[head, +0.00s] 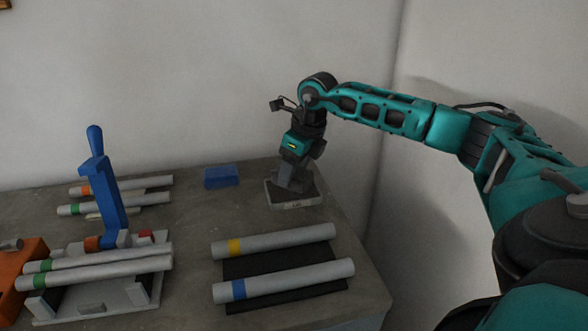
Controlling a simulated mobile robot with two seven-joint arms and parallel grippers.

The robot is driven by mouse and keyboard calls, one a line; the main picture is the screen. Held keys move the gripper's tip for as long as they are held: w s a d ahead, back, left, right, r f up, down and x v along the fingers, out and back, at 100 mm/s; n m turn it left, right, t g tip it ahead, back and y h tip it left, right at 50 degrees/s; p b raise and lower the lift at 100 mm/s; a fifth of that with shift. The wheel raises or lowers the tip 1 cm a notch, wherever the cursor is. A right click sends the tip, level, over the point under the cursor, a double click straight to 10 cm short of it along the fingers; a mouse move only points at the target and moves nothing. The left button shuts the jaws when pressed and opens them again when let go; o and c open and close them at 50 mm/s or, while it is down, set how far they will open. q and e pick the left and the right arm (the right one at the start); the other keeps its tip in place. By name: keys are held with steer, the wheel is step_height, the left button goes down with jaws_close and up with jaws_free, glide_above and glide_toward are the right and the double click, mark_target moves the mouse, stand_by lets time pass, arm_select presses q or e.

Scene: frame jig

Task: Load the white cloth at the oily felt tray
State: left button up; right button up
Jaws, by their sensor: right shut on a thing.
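My right gripper (292,187) points down over the oily felt tray (297,206), a small pale tray with a dark top at the back right of the table. Its fingers are low, at or just above the dark surface; I cannot tell whether they touch it. The gripper is shut on the white cloth, which is hardly visible between the fingers and the tray. My left gripper is not in view.
A blue block (221,177) lies left of the tray. Two grey tubes with yellow (275,241) and blue (284,281) bands lie on a black mat in front. A jig with a blue upright lever (106,197) and more tubes stands at left. An orange object (22,270) is at far left.

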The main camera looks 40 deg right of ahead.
steer(key=shift+r+p, duration=0.8)
steer(key=shift+r, duration=1.95)
